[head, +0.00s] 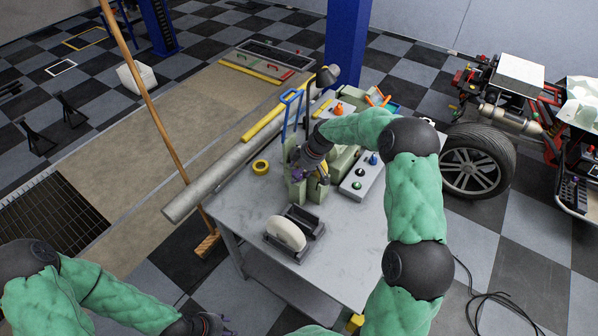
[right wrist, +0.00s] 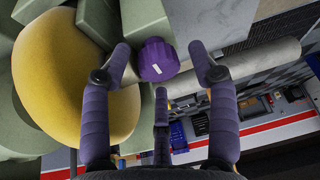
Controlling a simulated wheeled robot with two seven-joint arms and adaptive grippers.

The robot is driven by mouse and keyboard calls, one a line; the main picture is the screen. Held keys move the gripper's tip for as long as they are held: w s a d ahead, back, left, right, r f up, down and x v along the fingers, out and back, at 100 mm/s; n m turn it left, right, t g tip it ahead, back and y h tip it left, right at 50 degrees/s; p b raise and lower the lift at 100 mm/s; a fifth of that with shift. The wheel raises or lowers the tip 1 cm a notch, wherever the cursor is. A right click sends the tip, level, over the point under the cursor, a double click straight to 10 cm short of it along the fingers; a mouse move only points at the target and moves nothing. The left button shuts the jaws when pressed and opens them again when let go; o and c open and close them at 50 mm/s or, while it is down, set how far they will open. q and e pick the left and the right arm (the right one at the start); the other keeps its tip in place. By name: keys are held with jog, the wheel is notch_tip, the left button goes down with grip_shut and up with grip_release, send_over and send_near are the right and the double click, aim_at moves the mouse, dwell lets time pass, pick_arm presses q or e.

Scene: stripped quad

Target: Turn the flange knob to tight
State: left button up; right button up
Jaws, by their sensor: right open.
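The purple ribbed knob (right wrist: 158,60) shows in the right wrist view, with a short white mark on its face. It sits on the pale green machine (right wrist: 100,18). My right gripper (right wrist: 160,55) is open, with the knob between its fingers and nearer the left one; I cannot tell whether they touch. In the head view my right gripper (head: 300,172) is at the green machine (head: 298,190) on the workbench, and the knob there is hard to pick out. My left gripper (head: 222,326) is at the bottom edge, partly cut off, away from the bench.
A large yellow rounded part (right wrist: 75,80) lies close left of the knob. The grey workbench (head: 335,240) also bears a black holder with a white disc (head: 286,234), a yellow tape roll (head: 261,167) and a button box (head: 361,178). A long grey pipe (head: 215,182) lies along its left side.

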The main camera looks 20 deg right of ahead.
jog(key=c, duration=1.1)
